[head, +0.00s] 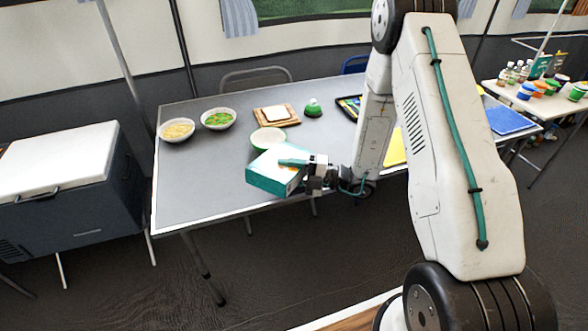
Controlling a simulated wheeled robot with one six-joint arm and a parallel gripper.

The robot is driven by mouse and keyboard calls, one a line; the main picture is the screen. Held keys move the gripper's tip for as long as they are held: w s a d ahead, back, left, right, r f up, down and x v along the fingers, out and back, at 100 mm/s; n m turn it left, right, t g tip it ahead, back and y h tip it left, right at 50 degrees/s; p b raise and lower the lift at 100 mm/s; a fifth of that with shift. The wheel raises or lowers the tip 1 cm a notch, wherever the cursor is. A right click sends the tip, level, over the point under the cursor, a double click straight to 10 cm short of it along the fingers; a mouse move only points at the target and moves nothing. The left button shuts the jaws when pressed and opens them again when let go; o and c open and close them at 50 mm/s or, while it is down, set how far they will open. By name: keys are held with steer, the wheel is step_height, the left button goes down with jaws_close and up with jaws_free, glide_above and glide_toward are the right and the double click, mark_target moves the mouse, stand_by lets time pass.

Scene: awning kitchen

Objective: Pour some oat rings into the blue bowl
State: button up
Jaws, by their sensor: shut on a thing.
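My gripper (304,168) is shut on a teal and white box (268,172) and holds it tilted on its side near the front edge of the table. The label is too small to read, and no oat rings can be made out. I cannot tell whether the box touches the bowl. No plainly blue bowl shows.
On the grey table (205,185) stand a bowl of yellow food (177,130), a bowl of green food (218,119), a board with a white slab (277,115) and a green item (312,107). The table's left front is clear. A cooler (75,190) stands left.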

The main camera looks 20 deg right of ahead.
steer(key=shift+w+d+r+m+t+y, duration=0.25)
steer(key=shift+r+m, duration=0.3)
steer(key=shift+m, duration=0.25)
steer(key=shift+w+d+r+m+t+y, duration=0.15)
steer(key=shift+w+d+r+m, duration=0.1)
steer(key=shift+r+m, duration=0.4)
stand_by(3.0)
steer(key=shift+w+d+r+m+t, duration=0.1)
steer(key=shift+d+r+m+t, duration=0.1)
steer(key=shift+r+m, duration=0.25)
steer(key=shift+w+d+r+m+t, duration=0.1)
steer(key=shift+r+m+t, duration=0.1)
steer(key=shift+r+m, duration=0.2)
stand_by(1.4)
steer(key=f+n, duration=0.1)
steer(key=a+f+n+g, duration=0.1)
steer(key=s+f+n, duration=0.1)
steer(key=shift+a+f, duration=0.15)
steer(key=shift+s+a+f+n+g+h, duration=0.2)
steer(key=shift+f+n+g+h, duration=0.15)
steer(key=shift+n, duration=0.35)
